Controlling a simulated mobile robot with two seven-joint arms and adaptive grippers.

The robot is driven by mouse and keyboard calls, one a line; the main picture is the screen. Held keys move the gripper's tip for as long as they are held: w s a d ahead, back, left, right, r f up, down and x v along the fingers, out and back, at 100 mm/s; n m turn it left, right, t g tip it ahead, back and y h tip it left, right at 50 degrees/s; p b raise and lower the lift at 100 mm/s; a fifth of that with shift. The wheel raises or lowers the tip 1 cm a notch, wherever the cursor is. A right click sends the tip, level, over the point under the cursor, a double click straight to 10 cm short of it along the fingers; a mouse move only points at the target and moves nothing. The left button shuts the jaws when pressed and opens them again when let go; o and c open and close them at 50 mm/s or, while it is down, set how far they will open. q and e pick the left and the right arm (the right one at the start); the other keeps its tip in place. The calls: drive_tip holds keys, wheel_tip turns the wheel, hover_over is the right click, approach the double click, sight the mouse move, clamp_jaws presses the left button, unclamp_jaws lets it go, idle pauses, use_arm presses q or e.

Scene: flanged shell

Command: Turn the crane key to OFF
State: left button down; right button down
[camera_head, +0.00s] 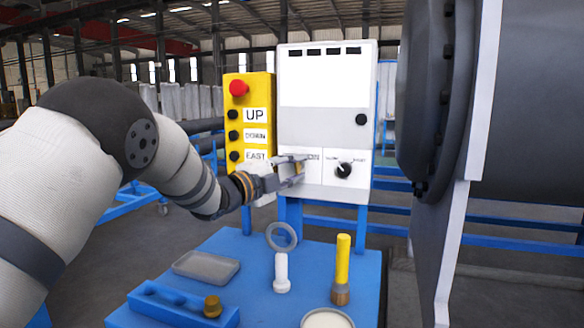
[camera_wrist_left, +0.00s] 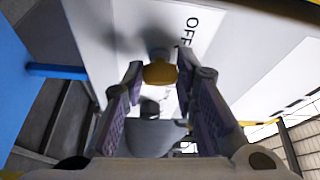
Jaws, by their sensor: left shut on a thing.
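The crane key shows in the left wrist view as a yellow-orange head (camera_wrist_left: 159,73) between my fingertips, against the white panel. My left gripper (camera_head: 293,170) is at the lower left of the white control box (camera_head: 325,128) and is shut on the key. It also shows in the left wrist view (camera_wrist_left: 158,80), with a finger on each side of the key. An OFF label (camera_wrist_left: 190,32) is printed on the panel beside the key. In the head view my fingers mostly hide the key and part of its label. My right gripper is not in view.
A yellow pendant (camera_head: 250,120) with a red button stands left of the box. A black knob (camera_head: 344,169) is right of my fingers. The blue table (camera_head: 250,262) below holds a ring, a tray, a white bolt and a yellow-handled tool. A large flanged shell (camera_head: 430,95) fills the right.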

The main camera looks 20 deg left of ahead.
use_arm(q)
drive_tip(key=shift+d+n+t+y, duration=0.15)
drive_tip(key=shift+n+t, duration=0.3)
drive_tip(key=shift+n, duration=0.85)
drive_tip(key=shift+a+n+t+y, duration=0.1)
drive_tip(key=shift+n+t, duration=0.4)
drive_tip(key=shift+n, duration=0.8)
drive_tip(key=shift+d+n+t+y, duration=0.15)
drive_tip(key=shift+n+t, duration=0.3)
drive_tip(key=shift+n, duration=0.85)
drive_tip(key=shift+a, duration=0.1)
drive_tip(key=c, duration=1.3)
unclamp_jaws()
drive_tip(key=shift+f, duration=0.1)
drive_tip(key=v, duration=1.2)
drive_tip(key=shift+f, duration=0.1)
